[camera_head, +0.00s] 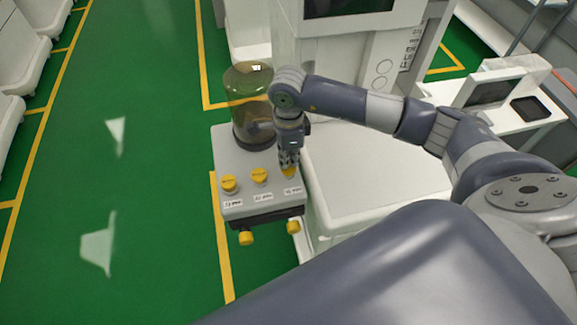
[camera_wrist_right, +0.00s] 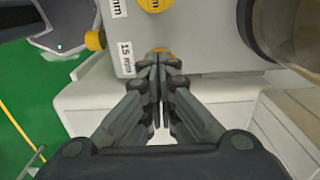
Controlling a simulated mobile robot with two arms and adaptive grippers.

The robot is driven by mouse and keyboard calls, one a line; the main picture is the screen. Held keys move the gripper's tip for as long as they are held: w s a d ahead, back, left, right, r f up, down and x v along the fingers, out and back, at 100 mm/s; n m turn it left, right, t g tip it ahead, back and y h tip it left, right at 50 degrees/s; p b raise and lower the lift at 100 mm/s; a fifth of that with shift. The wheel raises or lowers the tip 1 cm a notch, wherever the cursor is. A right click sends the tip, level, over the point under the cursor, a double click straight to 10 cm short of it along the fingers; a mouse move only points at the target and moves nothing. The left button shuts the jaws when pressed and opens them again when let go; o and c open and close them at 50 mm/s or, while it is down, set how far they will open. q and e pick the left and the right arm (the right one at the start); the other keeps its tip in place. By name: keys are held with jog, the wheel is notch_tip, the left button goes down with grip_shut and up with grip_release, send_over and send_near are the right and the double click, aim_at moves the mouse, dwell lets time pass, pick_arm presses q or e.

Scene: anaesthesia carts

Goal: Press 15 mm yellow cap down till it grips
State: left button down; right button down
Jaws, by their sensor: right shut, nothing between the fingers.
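The 15 mm yellow cap (camera_head: 289,173) is at the right end of a row of three yellow caps on a grey block (camera_head: 237,150). My right gripper (camera_head: 288,160) points down directly over this cap, with its fingers shut and empty. In the right wrist view the shut fingertips (camera_wrist_right: 158,62) meet at the edge of the yellow cap (camera_wrist_right: 162,50), beside the "15 mm" label (camera_wrist_right: 125,58). The fingers hide much of the cap, so I cannot tell whether they touch it or how deep it sits. My left gripper is not in view.
Two other yellow caps, the middle one (camera_head: 259,175) and the left one (camera_head: 229,183), sit alongside. Yellow knobs (camera_head: 246,238) stick out of the block's front. A tinted clear canister (camera_head: 248,90) stands behind. A white cart top (camera_head: 370,180) lies right; green floor is open left.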

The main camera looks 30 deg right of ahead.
jog(key=shift+f+b, duration=1)
dwell(0.6)
jog(key=shift+r, duration=0.1)
dwell(0.5)
jog(key=shift+r+p, duration=1.9)
jog(key=shift+r, duration=1.55)
notch_tip(320, 180, up, 12)
